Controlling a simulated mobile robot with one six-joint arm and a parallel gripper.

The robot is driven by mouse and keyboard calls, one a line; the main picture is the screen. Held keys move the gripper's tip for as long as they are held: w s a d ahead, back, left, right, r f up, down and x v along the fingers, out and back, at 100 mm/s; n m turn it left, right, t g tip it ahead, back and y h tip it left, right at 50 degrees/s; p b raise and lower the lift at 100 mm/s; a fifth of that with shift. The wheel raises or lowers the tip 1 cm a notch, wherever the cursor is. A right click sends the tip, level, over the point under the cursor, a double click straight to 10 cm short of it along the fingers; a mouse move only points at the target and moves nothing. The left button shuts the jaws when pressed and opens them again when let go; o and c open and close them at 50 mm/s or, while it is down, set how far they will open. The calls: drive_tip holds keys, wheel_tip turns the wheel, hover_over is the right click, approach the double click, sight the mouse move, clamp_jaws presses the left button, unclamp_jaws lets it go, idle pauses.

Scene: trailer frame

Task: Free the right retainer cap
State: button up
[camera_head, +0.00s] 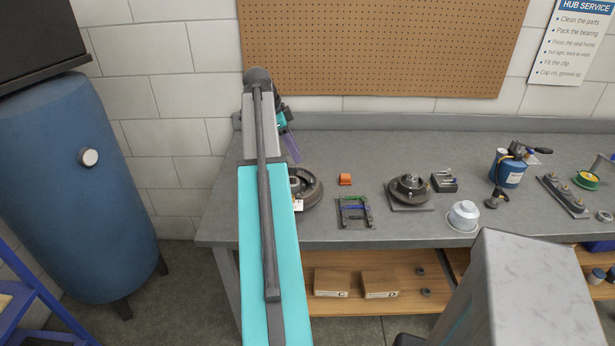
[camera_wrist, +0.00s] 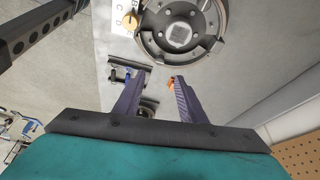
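A round brake assembly (camera_wrist: 180,38) with curved shoes and a square centre shows at the top of the wrist view, cut off by the frame edge. In the head view the brake assembly (camera_head: 312,189) stands at the bench's left part, partly hidden by my arm. I cannot make out the right retainer cap for certain in either view. My gripper (camera_wrist: 157,76) is open, with two purple fingers apart and nothing held between them. Its fingertips lie below the brake assembly in the wrist view. In the head view the gripper (camera_head: 291,147) is mostly hidden behind my arm.
A white cap (camera_head: 464,213), a blue torch (camera_head: 509,172) and a grey rail (camera_head: 564,196) stand farther right. A pegboard (camera_head: 385,45) hangs behind.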

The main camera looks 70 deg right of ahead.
sight(311, 180)
drive_tip(key=shift+p+x, duration=1.4)
drive_tip(key=shift+x, duration=4.75)
drive_tip(key=shift+s, duration=0.1)
clamp_jaws()
